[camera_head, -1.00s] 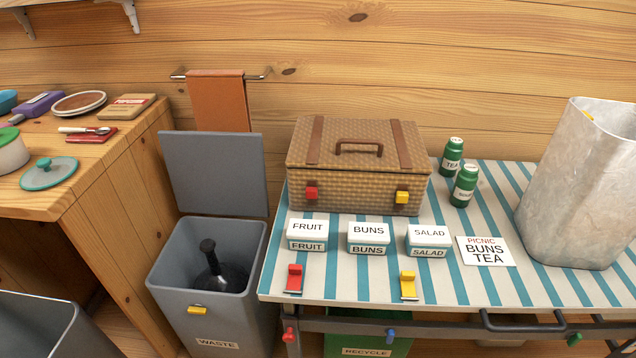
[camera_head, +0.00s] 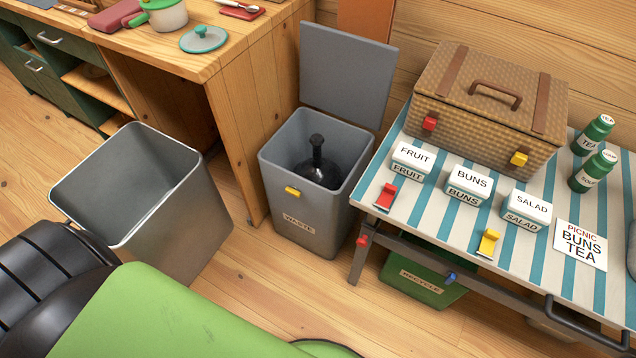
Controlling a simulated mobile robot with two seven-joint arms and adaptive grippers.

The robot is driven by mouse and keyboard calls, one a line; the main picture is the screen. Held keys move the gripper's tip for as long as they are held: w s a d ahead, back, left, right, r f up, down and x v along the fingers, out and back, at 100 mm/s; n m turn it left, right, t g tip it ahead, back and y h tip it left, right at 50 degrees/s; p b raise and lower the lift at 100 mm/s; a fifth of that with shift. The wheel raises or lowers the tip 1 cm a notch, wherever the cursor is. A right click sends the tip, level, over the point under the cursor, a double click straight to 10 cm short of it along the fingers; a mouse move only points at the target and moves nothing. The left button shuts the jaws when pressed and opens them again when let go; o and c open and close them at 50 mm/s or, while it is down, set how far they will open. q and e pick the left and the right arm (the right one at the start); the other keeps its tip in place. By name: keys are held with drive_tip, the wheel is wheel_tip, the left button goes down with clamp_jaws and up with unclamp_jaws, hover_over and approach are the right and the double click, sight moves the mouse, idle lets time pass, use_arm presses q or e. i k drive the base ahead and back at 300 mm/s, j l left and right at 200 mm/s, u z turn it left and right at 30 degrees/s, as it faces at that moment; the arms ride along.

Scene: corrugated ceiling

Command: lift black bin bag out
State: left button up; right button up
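The black bin bag (camera_head: 317,168) sits inside the grey waste bin (camera_head: 305,222), its knotted neck standing upright in the middle of the opening. The bin's grey lid (camera_head: 346,75) is raised at the back, and a yellow latch (camera_head: 293,191) is on its front. The bin stands on the floor between the wooden counter and the striped table. Neither gripper shows in the head view. Nothing is seen touching the bag.
An empty-looking grey metal bin (camera_head: 190,225) stands on the floor at left. The striped table (camera_head: 400,196) at right holds a wicker basket (camera_head: 495,90) and labelled boxes. A green recycle bin (camera_head: 425,285) is under it. A wooden counter (camera_head: 225,65) is behind left. Floor before the waste bin is clear.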

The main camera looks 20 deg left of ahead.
sight(323, 172)
drive_tip(key=i+j, duration=0.1)
drive_tip(key=j, duration=0.3)
drive_tip(key=i+j, duration=0.15)
drive_tip(key=j, duration=0.2)
drive_tip(key=i+j+z, duration=0.1)
drive_tip(key=j, duration=0.3)
